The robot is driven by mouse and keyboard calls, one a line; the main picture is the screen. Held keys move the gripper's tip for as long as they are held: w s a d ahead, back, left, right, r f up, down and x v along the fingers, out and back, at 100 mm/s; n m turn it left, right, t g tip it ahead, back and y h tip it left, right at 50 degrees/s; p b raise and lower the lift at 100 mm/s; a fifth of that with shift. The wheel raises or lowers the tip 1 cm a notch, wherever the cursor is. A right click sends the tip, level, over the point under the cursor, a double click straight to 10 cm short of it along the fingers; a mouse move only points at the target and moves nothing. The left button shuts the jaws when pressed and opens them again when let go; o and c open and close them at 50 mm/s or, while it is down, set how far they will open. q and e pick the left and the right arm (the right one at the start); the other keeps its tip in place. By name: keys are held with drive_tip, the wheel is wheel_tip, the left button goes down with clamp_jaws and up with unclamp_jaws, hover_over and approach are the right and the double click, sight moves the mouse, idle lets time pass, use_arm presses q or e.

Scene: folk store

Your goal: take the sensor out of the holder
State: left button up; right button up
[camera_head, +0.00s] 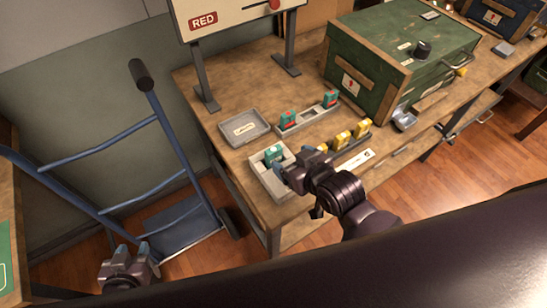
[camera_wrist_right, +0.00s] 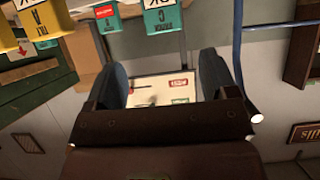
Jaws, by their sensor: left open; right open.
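Two teal sensors stand upright in a pale grey holder (camera_head: 309,116) on the workbench, one at its left end (camera_head: 288,120) and one at its right (camera_head: 331,99). Another teal sensor (camera_head: 273,153) sits in an open grey box near the front corner. Several yellow sensors (camera_head: 342,140) stand in a dark rack. My right gripper (camera_head: 298,168) is open and empty over the grey box's right side. In the right wrist view its fingers (camera_wrist_right: 163,80) are apart, with a teal block (camera_wrist_right: 164,17) beyond them. My left gripper (camera_head: 128,264) is open, low at left, away from the bench.
A grey lid or tray (camera_head: 243,129) lies left of the holder. A green wooden chest (camera_head: 385,65) stands behind right, and a sign board marked RED (camera_head: 245,12) stands at the back. A blue hand truck (camera_head: 165,180) stands left of the workbench (camera_head: 215,90).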

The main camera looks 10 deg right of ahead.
sight(274, 149)
drive_tip(key=shift+a+x, duration=0.2)
drive_tip(key=shift+x, duration=3.75)
drive_tip(key=shift+r, duration=0.1)
drive_tip(key=shift+s, duration=0.1)
drive_tip(key=c, duration=1.1)
drive_tip(key=shift+r, duration=0.15)
